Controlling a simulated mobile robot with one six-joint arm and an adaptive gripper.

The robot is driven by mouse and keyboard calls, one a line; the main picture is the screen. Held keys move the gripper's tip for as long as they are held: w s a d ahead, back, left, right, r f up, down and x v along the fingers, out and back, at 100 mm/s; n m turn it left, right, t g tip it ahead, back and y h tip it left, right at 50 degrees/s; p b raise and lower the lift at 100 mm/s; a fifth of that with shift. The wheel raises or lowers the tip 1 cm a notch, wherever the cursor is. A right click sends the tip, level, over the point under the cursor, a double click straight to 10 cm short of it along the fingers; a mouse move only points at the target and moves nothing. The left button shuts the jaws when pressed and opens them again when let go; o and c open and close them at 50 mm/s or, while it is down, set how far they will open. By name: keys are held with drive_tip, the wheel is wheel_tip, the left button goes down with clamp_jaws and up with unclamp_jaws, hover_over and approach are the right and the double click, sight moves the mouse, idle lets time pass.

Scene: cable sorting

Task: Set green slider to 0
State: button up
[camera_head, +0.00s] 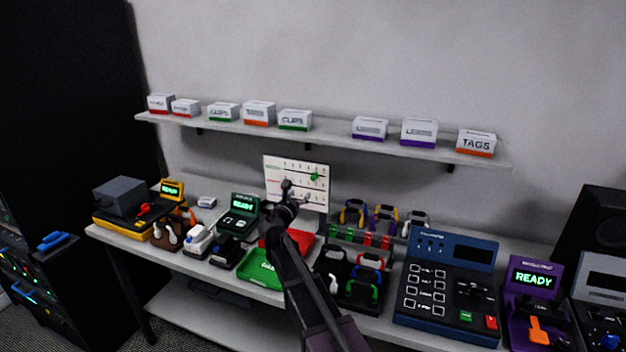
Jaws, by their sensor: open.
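A white panel (271,172) with several horizontal slider tracks stands upright at the back of the workbench. The green slider (314,177) is a knob on the top track, toward the right part of the panel. The scale marks and numbers are too small to read. My gripper (287,186) is in front of the panel, left of the green slider and apart from it in the picture. It looks empty, with its jaws open. My arm rises from the bottom middle and hides the lower left part of the panel and its lower tracks.
A green tray (259,271) and a red tray (302,238) lie near my arm. Coiled cables on a rack (384,216) stand right of the panel. A blue keypad device (449,285) is further right. A shelf (330,136) with labelled boxes hangs above the panel.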

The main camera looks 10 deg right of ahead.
sight(313, 179)
drive_tip(key=x, duration=1.2)
drive_tip(key=shift+w+d, duration=0.15)
drive_tip(key=shift+w, duration=0.1)
clamp_jaws()
